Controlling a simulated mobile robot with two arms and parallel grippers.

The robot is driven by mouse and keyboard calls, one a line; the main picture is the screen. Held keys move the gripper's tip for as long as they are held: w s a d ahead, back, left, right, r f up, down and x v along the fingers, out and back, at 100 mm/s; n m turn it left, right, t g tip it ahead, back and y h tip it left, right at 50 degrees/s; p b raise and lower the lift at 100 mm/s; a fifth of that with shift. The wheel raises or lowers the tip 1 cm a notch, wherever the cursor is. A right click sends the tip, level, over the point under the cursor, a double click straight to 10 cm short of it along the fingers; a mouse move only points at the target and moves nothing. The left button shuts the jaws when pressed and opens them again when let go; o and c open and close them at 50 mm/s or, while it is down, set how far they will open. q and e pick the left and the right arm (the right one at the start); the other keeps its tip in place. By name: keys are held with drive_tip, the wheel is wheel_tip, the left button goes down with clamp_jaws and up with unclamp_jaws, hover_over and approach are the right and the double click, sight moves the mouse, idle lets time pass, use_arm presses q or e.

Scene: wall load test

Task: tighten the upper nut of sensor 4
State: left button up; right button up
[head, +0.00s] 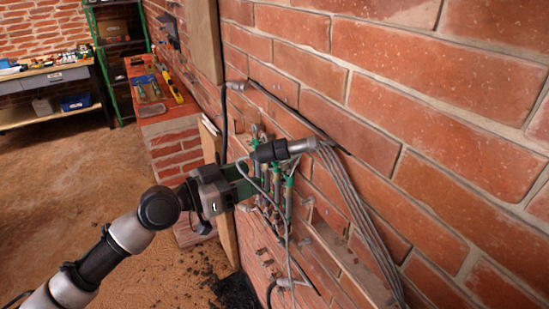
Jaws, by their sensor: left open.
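Several slim grey sensors with green ends (289,203) stand upright against the brick wall, right of the picture's middle. I cannot tell which one is sensor 4, and its upper nut is too small or hidden to make out. My left gripper (243,183) comes in from the left, dark with a green part, and is open close to the sensors. It covers part of the sensor group. I cannot tell whether it touches any of them. My right gripper is not in view.
A brick bench (170,130) holds tools. A workbench (50,85) and green shelf (118,48) stand behind. Dark rubble (236,291) lies below; the floor at left is clear.

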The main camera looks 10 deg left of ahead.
sight(284, 165)
use_arm(q)
drive_tip(key=p+x, duration=0.2)
drive_tip(key=x, duration=0.5)
